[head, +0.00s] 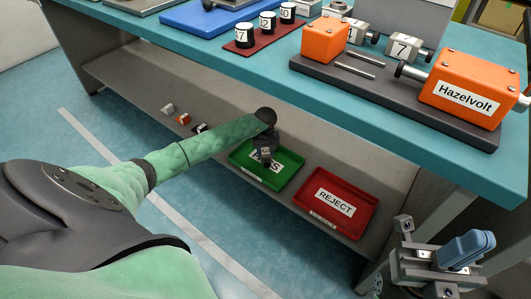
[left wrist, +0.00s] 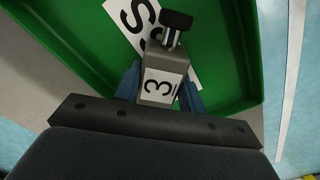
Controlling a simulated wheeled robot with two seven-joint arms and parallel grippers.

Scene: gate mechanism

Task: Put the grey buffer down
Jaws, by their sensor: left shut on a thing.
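My left gripper (head: 265,152) reaches down over the green PASS tray (head: 290,172) on the lower shelf. In the left wrist view its two blue fingers are shut on the grey buffer (left wrist: 168,66), a grey block marked 3 with a black round tip on a short metal stem. Behind the buffer, the white label and green floor of the tray (left wrist: 62,38) show. I cannot tell whether the buffer touches the tray floor. My right gripper (head: 466,250), with blue fingers, is at the lower right, away from the trays; its opening is unclear.
A red REJECT tray (head: 354,203) stands right of the green one. Several small parts (head: 183,118) lie on the shelf at left.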

